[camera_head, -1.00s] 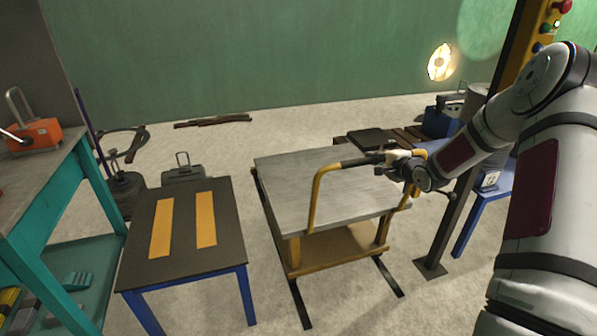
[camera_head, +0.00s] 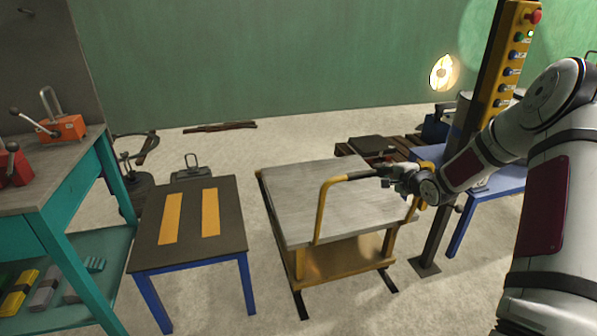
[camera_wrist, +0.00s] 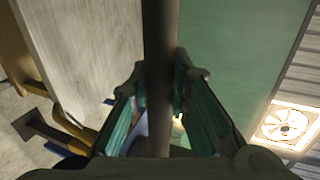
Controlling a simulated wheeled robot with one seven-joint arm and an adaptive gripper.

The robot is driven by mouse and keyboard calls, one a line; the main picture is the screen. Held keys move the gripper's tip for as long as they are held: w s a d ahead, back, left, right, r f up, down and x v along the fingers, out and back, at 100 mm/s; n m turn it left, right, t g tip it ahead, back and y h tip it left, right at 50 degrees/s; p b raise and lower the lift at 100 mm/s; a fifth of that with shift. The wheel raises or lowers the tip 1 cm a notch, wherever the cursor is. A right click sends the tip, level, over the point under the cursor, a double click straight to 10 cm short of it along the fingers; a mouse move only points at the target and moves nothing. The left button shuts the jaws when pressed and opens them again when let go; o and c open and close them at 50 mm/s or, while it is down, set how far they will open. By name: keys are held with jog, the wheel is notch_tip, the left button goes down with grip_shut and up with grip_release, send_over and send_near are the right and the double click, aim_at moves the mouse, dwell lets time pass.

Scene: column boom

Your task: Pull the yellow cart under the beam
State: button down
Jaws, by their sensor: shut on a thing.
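The yellow cart (camera_head: 342,268) stands in the middle of the head view, with a grey flat top (camera_head: 300,200) and a yellow push handle (camera_head: 322,200) with a dark grip. My gripper (camera_head: 385,172) is shut on the handle's dark grip bar. In the wrist view the dark bar (camera_wrist: 160,60) runs between both fingers of my gripper (camera_wrist: 160,105). The cart's base sits over two dark floor rails, partly hidden beneath it. I cannot identify the beam in these frames.
A dark post with a yellow button box (camera_head: 514,60) stands right of the cart. A blue table (camera_head: 500,183) is behind the post. A low table with yellow strips (camera_head: 190,255) is close on the left. A teal workbench (camera_head: 75,200) stands further left. A lit fan-like lamp (camera_head: 443,72) is at the back.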

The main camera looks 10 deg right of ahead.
jog(key=c, duration=1.4)
grip_release()
jog(key=shift+s+d+f, duration=0.15)
jog(key=shift+s+f, duration=0.2)
jog(key=shift+c, duration=0.2)
jog(key=shift+o, duration=1.2)
jog(key=shift+w+r, duration=0.1)
jog(key=shift+r, duration=0.05)
jog(key=p+v, duration=0.5)
jog(key=v, duration=0.1)
jog(key=shift+s+r+p, duration=0.35)
